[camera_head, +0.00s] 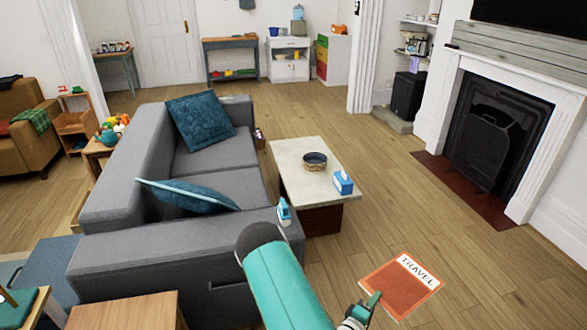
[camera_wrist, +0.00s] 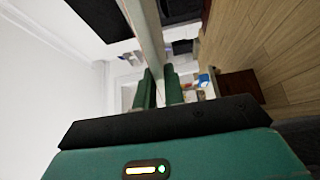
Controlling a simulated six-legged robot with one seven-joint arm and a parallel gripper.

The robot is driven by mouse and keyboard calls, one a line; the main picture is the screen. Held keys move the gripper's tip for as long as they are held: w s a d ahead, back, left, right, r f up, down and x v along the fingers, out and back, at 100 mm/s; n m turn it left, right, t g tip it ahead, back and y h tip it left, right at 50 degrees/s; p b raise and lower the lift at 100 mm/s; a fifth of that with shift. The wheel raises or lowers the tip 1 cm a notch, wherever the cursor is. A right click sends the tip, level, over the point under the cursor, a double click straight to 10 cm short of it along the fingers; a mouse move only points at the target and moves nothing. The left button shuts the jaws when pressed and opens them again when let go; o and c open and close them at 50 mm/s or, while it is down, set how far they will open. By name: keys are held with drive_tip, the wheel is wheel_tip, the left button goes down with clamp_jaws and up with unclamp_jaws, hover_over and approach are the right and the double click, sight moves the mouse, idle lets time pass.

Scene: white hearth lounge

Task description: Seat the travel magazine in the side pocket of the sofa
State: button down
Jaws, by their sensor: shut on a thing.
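The travel magazine (camera_head: 402,287) is orange with a white band reading TRAVEL, at the lower right of the head view, its cover facing the camera. My gripper (camera_head: 370,303) is shut on its lower left edge. In the wrist view my gripper's two green fingers (camera_wrist: 160,92) point away, and the magazine (camera_wrist: 146,35) shows as a thin edge-on strip beyond them. The grey sofa (camera_head: 150,245) is left of my arm. A dark slot (camera_head: 226,284) on the outer face of its near armrest looks like the side pocket; my arm covers part of that side.
A pale coffee table (camera_head: 300,180) holds a dark bowl (camera_head: 314,161) and a blue tissue box (camera_head: 343,182). A fireplace (camera_head: 495,130) stands at the right. A wooden side table (camera_head: 125,312) is near the sofa's front left. Wooden floor is open around the magazine.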

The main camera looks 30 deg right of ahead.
drive_tip(key=w+a+r+n+t+y, duration=0.3)
drive_tip(key=w+a+n+t+y, duration=0.4)
drive_tip(key=w+a, duration=0.65)
drive_tip(key=w+a+r+n+t+y, duration=0.1)
drive_tip(key=w+a+n+t+y, duration=0.1)
drive_tip(key=a, duration=0.7)
drive_tip(key=w+a+r+n+t+y, duration=0.1)
drive_tip(key=w+a+n+t+y, duration=0.1)
drive_tip(key=w+a+n+y, duration=0.2)
drive_tip(key=w+a+y, duration=0.1)
drive_tip(key=a+y, duration=0.2)
drive_tip(key=a, duration=0.3)
drive_tip(key=shift+a+r+n+y, duration=0.2)
drive_tip(key=shift+r+n+y, duration=0.1)
drive_tip(key=shift+r, duration=0.05)
drive_tip(key=shift+w+a, duration=0.1)
